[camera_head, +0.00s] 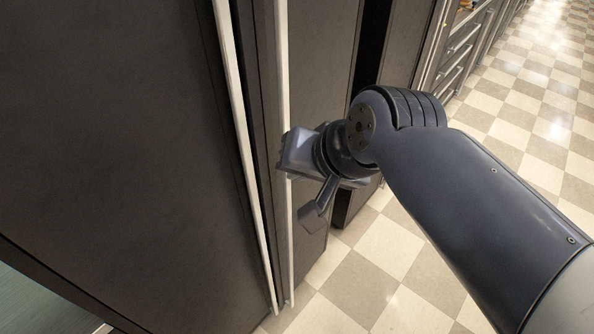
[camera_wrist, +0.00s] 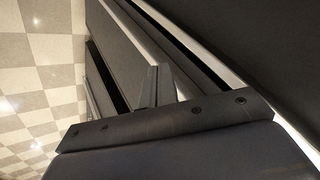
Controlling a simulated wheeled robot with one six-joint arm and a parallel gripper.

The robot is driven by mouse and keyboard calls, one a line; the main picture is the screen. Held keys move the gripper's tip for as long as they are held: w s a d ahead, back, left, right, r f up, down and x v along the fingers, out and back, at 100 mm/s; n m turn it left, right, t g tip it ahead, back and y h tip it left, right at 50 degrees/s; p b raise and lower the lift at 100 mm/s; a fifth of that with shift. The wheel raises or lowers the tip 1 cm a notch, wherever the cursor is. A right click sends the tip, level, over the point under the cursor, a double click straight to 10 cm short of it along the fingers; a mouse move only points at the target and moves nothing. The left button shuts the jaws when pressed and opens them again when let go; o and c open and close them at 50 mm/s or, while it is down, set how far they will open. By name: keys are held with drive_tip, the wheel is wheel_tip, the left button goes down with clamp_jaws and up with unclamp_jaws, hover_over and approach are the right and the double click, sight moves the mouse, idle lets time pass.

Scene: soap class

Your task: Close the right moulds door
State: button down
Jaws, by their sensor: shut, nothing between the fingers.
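A tall dark cabinet fills the left and middle of the head view. Its big left panel (camera_head: 120,120) has a pale vertical strip (camera_head: 243,130) along its right edge. A narrower dark panel (camera_head: 320,60) to the right has its own pale strip (camera_head: 283,85). Which panel is the right moulds door, and how far it stands open, I cannot tell. My gripper (camera_head: 289,152) is shut and empty at the right-hand pale strip; whether it touches is unclear. In the wrist view my gripper (camera_wrist: 156,82) shows close to pale edges and dark panels (camera_wrist: 130,45).
A dark gap (camera_head: 372,45) and another panel (camera_head: 408,45) lie farther right. Drawers or shelves (camera_head: 465,40) line the back. The checkered floor (camera_head: 400,245) is clear at the right. A greenish surface (camera_head: 40,305) shows at bottom left.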

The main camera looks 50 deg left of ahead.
drive_tip(key=c, duration=2.2)
unclamp_jaws()
drive_tip(key=shift+s+d+r, duration=0.1)
drive_tip(key=shift+d+r, duration=0.2)
drive_tip(key=shift+r, duration=0.05)
drive_tip(key=c, duration=2)
unclamp_jaws()
drive_tip(key=shift+d+r, duration=0.1)
drive_tip(key=shift+o, duration=1)
drive_tip(key=w+m+t+y+b, duration=0.1)
drive_tip(key=w+t, duration=0.4)
drive_tip(key=w, duration=0.5)
drive_tip(key=shift+w+t+y+b, duration=0.3)
drive_tip(key=shift+w+y+b, duration=0.1)
drive_tip(key=shift+y+b, duration=0.25)
drive_tip(key=w+r+n+t+y+b, duration=0.1)
drive_tip(key=w+r+t+y+b, duration=0.1)
drive_tip(key=w+r+t+y, duration=0.15)
drive_tip(key=n+g+y+b, duration=0.3)
drive_tip(key=n+g+y, duration=0.2)
drive_tip(key=n+g, duration=0.5)
approach(287, 125)
drive_tip(key=a, duration=1)
drive_tip(key=shift+s+a+b, duration=0.2)
drive_tip(key=shift+a+b, duration=0.2)
